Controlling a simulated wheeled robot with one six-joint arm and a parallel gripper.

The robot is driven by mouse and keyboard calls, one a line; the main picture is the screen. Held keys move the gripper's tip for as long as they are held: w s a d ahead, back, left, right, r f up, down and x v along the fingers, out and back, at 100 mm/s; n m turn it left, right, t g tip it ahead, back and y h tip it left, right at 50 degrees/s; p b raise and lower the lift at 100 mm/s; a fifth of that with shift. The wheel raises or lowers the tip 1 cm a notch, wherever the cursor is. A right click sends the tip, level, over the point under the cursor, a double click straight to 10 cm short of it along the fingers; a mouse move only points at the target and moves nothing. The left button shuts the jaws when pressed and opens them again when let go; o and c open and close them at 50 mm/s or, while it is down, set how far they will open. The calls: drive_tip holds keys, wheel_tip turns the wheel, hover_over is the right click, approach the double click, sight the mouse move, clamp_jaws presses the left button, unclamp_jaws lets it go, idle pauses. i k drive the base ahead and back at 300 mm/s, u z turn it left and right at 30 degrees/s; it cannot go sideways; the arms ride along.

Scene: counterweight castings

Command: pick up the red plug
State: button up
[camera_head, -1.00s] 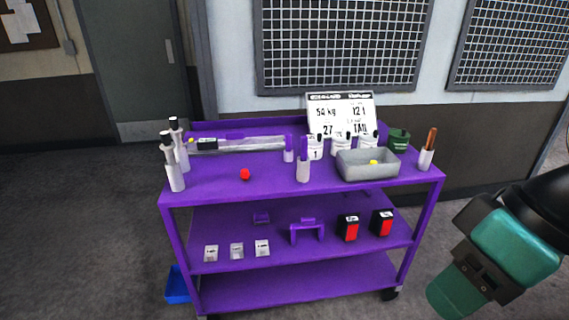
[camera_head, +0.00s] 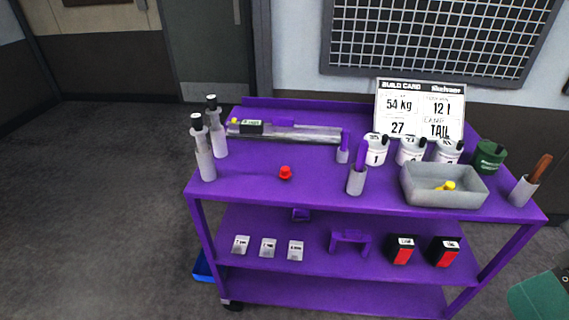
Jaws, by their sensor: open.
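The red plug (camera_head: 285,173) stands on the purple cart's top shelf (camera_head: 250,190), left of the middle and near the front edge. It is small and round, with a wider lower part, and nothing touches it. My gripper's jaws are not in the head view; only a green part of my arm shows at the lower right corner, well away from the plug.
Spray-like bottles (camera_head: 204,155) stand left of the plug. A grey cylinder holder (camera_head: 356,180) stands to its right, then a grey tray (camera_head: 444,200) with a yellow piece (camera_head: 446,186). A long metal bar (camera_head: 300,133) lies behind. The shelf around the plug is clear.

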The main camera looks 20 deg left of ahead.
sight(286, 173)
drive_tip(key=u, duration=0.45)
drive_tip(key=i, duration=0.7)
drive_tip(key=u, duration=0.85)
drive_tip(key=i, duration=0.3)
drive_tip(key=u, duration=0.35)
